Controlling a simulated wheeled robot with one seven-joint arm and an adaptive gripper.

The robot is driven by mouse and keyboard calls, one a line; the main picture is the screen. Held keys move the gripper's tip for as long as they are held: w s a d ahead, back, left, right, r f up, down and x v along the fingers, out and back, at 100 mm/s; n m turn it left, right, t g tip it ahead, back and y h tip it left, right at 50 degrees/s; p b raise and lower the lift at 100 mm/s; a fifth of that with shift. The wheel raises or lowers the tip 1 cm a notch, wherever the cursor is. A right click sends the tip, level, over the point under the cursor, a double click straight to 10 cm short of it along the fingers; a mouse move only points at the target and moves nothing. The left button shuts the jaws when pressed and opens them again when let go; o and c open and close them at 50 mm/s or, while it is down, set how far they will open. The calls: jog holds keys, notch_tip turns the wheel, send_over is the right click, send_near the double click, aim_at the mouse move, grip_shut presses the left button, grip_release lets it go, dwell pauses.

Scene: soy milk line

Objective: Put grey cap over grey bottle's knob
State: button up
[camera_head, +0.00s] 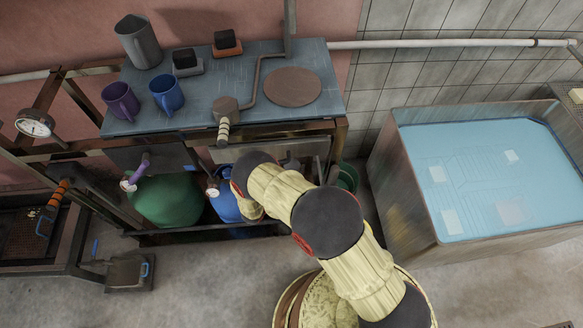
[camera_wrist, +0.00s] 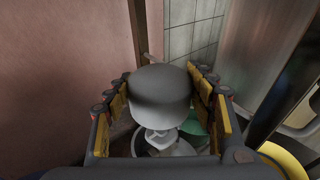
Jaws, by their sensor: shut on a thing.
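The grey cap (camera_wrist: 160,92), a dark rounded cup shape, sits between the fingers of my gripper (camera_wrist: 163,80) in the wrist view. My gripper is shut on it. A pale grey knob (camera_wrist: 159,139) shows just below the cap in that view, with part of the grey bottle (camera_wrist: 180,151) around it. I cannot tell whether cap and knob touch. In the head view my arm hides the gripper and cap; a small grey part, perhaps of the bottle, shows under the table (camera_head: 211,58).
A green bottle (camera_head: 165,203) and a blue bottle (camera_head: 226,207) stand under the table. A green bucket (camera_head: 348,176) is at the right table leg. Mugs, a grey pitcher (camera_head: 139,43) and a round plate (camera_head: 292,87) are on top. A water-filled tank (camera_head: 407,205) stands right.

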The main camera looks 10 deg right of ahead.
jog(key=shift+f+b, duration=1.2)
jog(key=shift+f, duration=2.05)
jog(key=shift+f, duration=0.75)
jog(key=shift+s+f, duration=0.1)
jog(key=shift+f, duration=0.25)
jog(key=shift+f, duration=0.3)
jog(key=o, duration=1)
